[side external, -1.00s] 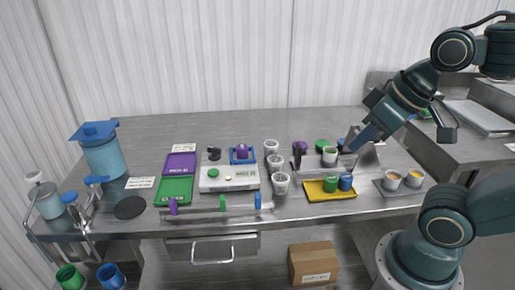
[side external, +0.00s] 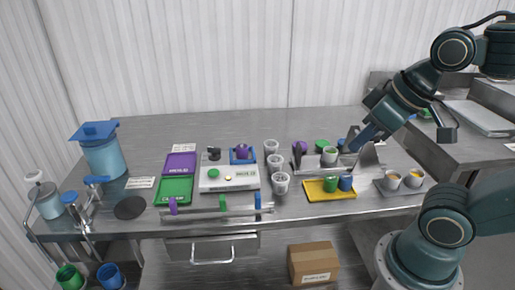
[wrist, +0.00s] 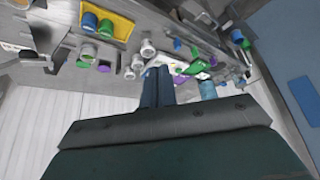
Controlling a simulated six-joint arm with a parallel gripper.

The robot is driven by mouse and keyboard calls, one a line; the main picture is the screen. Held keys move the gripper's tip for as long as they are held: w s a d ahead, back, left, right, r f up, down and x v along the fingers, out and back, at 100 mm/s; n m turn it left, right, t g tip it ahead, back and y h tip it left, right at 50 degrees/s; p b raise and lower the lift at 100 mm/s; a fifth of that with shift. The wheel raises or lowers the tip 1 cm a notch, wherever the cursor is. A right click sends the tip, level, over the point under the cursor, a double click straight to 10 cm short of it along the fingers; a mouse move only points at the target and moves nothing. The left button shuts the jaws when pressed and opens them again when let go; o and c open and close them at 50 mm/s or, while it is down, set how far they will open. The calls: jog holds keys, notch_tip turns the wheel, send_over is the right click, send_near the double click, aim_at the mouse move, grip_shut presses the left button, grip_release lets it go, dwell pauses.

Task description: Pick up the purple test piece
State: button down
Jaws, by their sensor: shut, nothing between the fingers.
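A small rounded purple piece (side external: 242,152) sits in a blue square holder (side external: 233,160) at the back right of the white scale (side external: 212,184). I take it to be the test piece. My gripper (side external: 360,142) is in the air well to its right, above the right part of the bench. The two dark blue fingers (wrist: 157,85) are together and hold nothing in the wrist view. I cannot pick out the purple piece for certain in the wrist view.
White cups (side external: 280,182) stand in a row right of the scale. A purple container (side external: 299,147) stands behind a metal stand. A yellow tray (side external: 318,195) holds a green and a blue cup. Purple (side external: 181,162) and green (side external: 174,190) trays lie left of the scale.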

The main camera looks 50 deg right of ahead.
jog(key=c, duration=2.2)
grip_release()
jog(key=c, duration=1.3)
grip_release()
